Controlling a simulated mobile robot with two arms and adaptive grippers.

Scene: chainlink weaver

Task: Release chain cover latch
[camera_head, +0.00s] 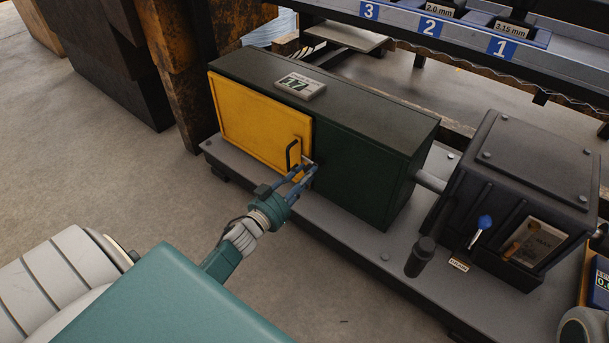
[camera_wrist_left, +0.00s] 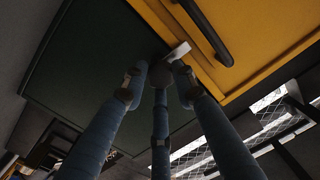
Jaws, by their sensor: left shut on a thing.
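The chain cover is a yellow panel (camera_head: 255,112) on the front of a long dark green housing (camera_head: 365,165). It has a black bar handle (camera_head: 291,154) near its right edge and looks flush with the housing. My left gripper (camera_head: 310,168) is at the cover's lower right edge, just right of the handle. In the left wrist view its fingers close around the small latch (camera_wrist_left: 178,53), a light metal tab at the seam between green and yellow. The fingertips hide part of the latch. The yellow cover (camera_wrist_left: 265,38) and black handle (camera_wrist_left: 205,32) also show there. My right gripper is not in view.
A dark gearbox (camera_head: 525,190) with a blue-knobbed lever (camera_head: 485,221) stands to the right on the grey base plate (camera_head: 385,250). A rail with numbered blue labels (camera_head: 430,27) runs behind. Rusty beams (camera_head: 175,75) stand at the left. The floor in front is clear.

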